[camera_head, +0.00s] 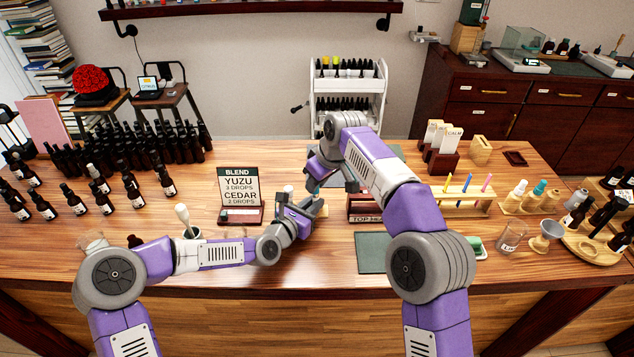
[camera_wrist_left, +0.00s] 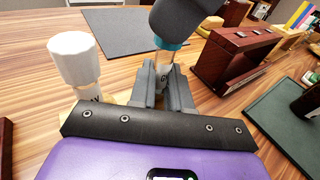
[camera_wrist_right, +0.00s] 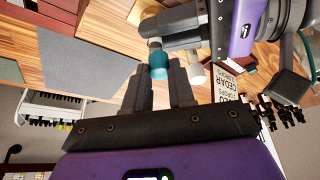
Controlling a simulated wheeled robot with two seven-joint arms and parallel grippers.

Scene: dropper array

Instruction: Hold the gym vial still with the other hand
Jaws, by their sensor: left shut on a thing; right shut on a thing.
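A small clear vial (camera_wrist_left: 163,68) with a teal cap stands between the fingers of my left gripper (camera_wrist_left: 166,88), which is shut on its body. Its label is too small to read. The teal cap (camera_wrist_right: 158,68) is at the fingertips of my right gripper (camera_wrist_right: 160,88), shut on it from above. In the head view my left gripper (camera_head: 312,207) and right gripper (camera_head: 326,184) meet at mid-table, and the arms mostly hide the vial. A white-capped vial (camera_wrist_left: 75,58) stands beside my left gripper; its cap also shows in the right wrist view (camera_wrist_right: 195,74).
The blend card (camera_head: 240,187) reads Yuzu 3 drops, Cedar 2 drops. A dark red wooden rack (camera_wrist_left: 235,52) stands right of the vial. A green mat (camera_head: 372,254) lies in front. Many dark bottles (camera_head: 128,146) fill the left side. A grey mat (camera_wrist_left: 122,30) lies behind.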

